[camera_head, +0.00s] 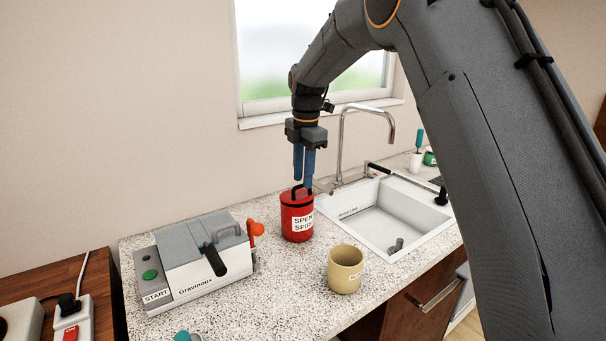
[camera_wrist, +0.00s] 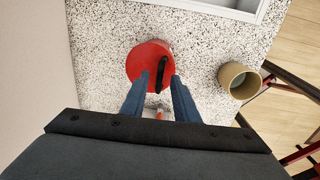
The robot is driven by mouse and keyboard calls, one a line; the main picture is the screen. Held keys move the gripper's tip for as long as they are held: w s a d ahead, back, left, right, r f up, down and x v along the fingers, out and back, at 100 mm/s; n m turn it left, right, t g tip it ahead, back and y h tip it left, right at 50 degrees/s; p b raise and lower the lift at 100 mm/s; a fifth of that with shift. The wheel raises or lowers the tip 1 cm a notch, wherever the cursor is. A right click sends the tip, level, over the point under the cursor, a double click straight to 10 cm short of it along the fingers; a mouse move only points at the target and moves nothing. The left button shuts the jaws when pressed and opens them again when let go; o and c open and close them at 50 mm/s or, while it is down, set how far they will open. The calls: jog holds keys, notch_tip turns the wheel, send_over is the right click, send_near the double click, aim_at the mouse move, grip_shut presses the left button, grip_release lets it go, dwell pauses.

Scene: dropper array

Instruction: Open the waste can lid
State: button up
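The waste can (camera_head: 297,222) is a red cylinder with a white label reading "SPEN…" on the speckled counter, left of the sink. Its red lid (camera_wrist: 147,62) is down on the can and carries a black arched handle (camera_wrist: 161,72), which also shows in the head view (camera_head: 296,191). My gripper (camera_head: 304,180) points down just above the lid. Its two blue fingers (camera_wrist: 155,85) are apart, with a gap between them at the near edge of the lid. The handle lies close to the right finger in the wrist view, and I cannot tell whether they touch.
A beige cup (camera_head: 345,270) stands right of the can. A grey machine labelled "Gravinous" (camera_head: 195,262) with a black handle and a red knob stands to the left. The sink (camera_head: 385,219) and faucet (camera_head: 343,140) are at the right and behind.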

jog(key=shift+f, duration=0.45)
jog(key=shift+c, duration=0.5)
grip_shut()
dwell(0.6)
